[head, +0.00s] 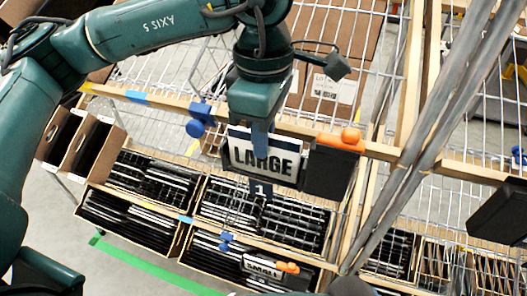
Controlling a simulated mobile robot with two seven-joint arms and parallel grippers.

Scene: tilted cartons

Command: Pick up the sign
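A white sign (283,163) with dark edging reads "LARGE" and hangs at the wooden rail in the middle of the head view. My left gripper (261,150) points down at this sign. A dark blue finger covers part of its upper edge, and I cannot tell whether it touches the sign or whether the fingers are closed. A smaller sign (262,267) reading "SMALL" sits lower, at the front of the cartons.
A blue clip (196,128) and an orange clip (350,138) sit on the rail either side of the sign. Tilted cartons (180,243) of dark flat items fill the shelf below. Wire mesh and grey diagonal bars (432,125) obstruct the right.

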